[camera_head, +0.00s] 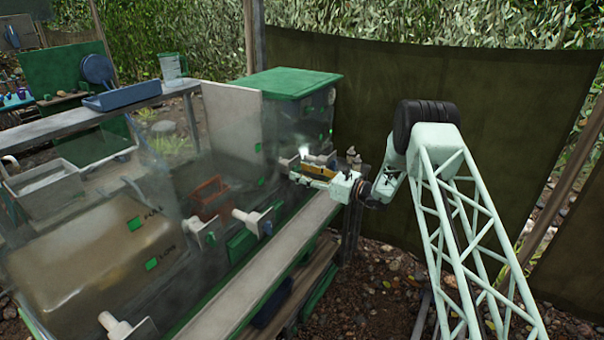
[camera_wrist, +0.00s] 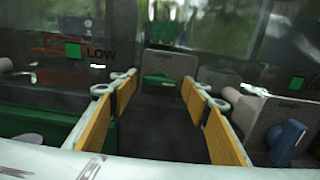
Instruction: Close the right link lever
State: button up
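My gripper (camera_head: 308,168) is at the far right end of the clear-walled tank, close to its front wall. The wrist view shows my gripper (camera_wrist: 159,84) open, with orange-padded fingers apart and nothing clearly held between them. A grey plate (camera_wrist: 172,60) with a green part (camera_wrist: 158,81) is beyond the gap. A blue lever-like handle (camera_wrist: 287,140) is on a grey bracket (camera_wrist: 262,112), right of the right finger. I cannot tell which of these is the right link lever. In the head view the gripper partly hides the fittings there.
A white-knobbed fitting (camera_head: 254,218) is on the tank front, left of my gripper. A pale ledge (camera_head: 262,268) runs below the front. A green-lidded box (camera_head: 290,83) stands behind the gripper. A dark cloth screen (camera_head: 470,100) hangs behind the arm.

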jog(key=c, duration=0.7)
jog(key=shift+c, duration=0.2)
jog(key=shift+f+n+b, duration=0.1)
jog(key=shift+n+b, duration=0.4)
jog(key=shift+b, duration=0.25)
jog(key=shift+n+b, duration=6)
jog(key=shift+n, duration=2.4)
jog(key=shift+w, duration=0.1)
jog(key=o, duration=0.8)
jog(key=shift+d+r, duration=0.1)
jog(key=shift+r, duration=0.1)
